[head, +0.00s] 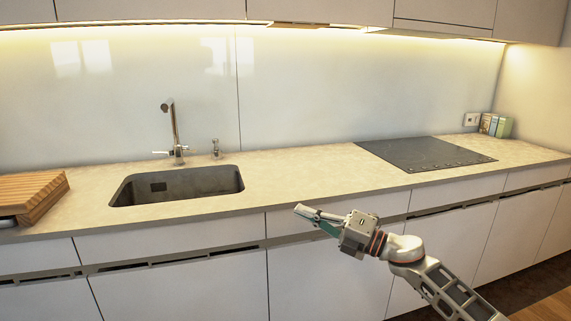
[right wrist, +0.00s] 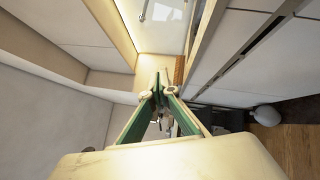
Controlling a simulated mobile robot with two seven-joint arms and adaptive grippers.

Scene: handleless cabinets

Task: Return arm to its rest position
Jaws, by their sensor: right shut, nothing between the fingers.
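My right gripper (head: 308,214) is in front of the counter's front edge, between the sink and the cooktop in the head view. Its arm comes in from the lower right and its fingers point left. In the right wrist view the green-lined fingers (right wrist: 158,85) meet at their tips, shut with nothing between them. My left gripper is not in view.
Handleless drawers (head: 165,240) and cabinet doors (head: 330,285) are below. Upper cabinets (head: 320,8) hang above.

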